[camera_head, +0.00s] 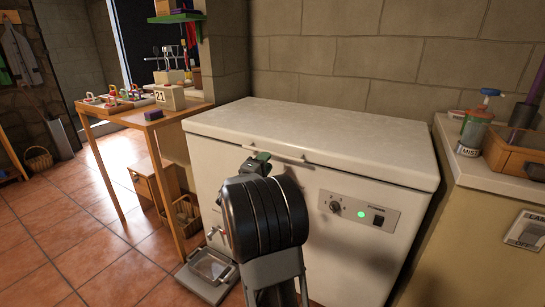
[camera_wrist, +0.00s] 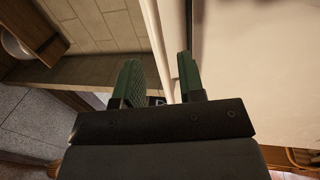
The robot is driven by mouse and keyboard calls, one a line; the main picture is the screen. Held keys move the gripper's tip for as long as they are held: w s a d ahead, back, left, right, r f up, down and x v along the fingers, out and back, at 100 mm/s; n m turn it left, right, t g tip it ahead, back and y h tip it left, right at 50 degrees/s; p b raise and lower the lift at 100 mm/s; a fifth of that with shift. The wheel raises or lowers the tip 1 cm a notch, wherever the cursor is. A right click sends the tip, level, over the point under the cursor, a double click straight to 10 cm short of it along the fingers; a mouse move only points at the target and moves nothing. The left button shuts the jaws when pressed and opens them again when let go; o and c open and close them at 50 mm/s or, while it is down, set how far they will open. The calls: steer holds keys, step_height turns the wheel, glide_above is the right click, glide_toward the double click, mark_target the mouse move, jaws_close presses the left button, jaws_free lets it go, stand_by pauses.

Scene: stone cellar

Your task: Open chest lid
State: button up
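The chest is a white freezer (camera_head: 320,215) against the stone wall. Its pale lid (camera_head: 330,135) is down on the body. A slim handle (camera_head: 290,157) runs along the lid's front edge. My gripper (camera_head: 258,158) is at the front, by the left part of that handle. In the wrist view, the green fingers of my gripper (camera_wrist: 160,82) are apart. A white strip (camera_wrist: 160,45) at the lid's edge runs up between them, with gaps showing. I cannot tell whether either finger touches it. My arm hides part of the chest front.
A wooden table (camera_head: 130,114) with small items, including a block marked 21, stands left of the chest. A counter (camera_head: 475,165) with a pump bottle (camera_head: 474,132) and a wooden box (camera_head: 515,152) stands close on the right. The lid top is bare.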

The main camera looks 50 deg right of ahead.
steer(key=shift+x, duration=2.55)
steer(key=shift+c, duration=0.4)
jaws_close()
